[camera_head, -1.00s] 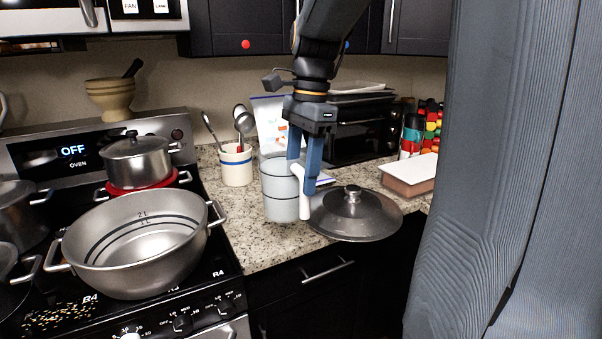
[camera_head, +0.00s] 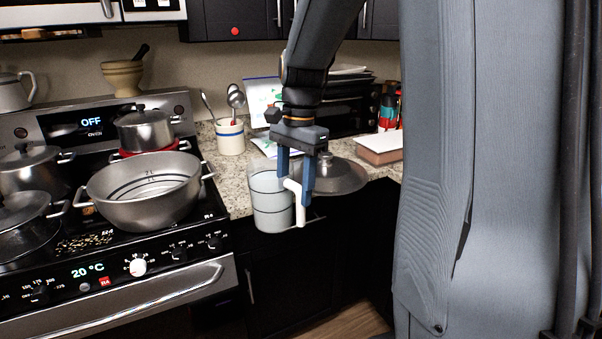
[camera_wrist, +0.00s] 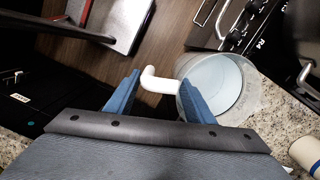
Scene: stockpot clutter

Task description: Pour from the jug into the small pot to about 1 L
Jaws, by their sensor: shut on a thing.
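My gripper (camera_head: 296,188) is shut on the white handle (camera_head: 299,205) of a clear jug (camera_head: 271,202). The jug is upright, with dark level lines and pale contents. It is in front of the counter's edge, right of the stove. The wrist view shows the handle (camera_wrist: 160,82) between my fingers and a pale surface inside the jug (camera_wrist: 222,85). A wide open metal pot (camera_head: 145,205) with lines marked in litres stands on the stove, left of the jug. Its bottom is partly hidden. A smaller lidded pot (camera_head: 146,130) stands behind it on a red ring.
Lidded pots (camera_head: 25,170) fill the stove's left side. A large lid (camera_head: 340,176) lies on the counter behind my gripper. A utensil crock (camera_head: 230,138) stands at the back. The oven handle (camera_head: 150,305) juts out at the front. A gap separates jug and wide pot.

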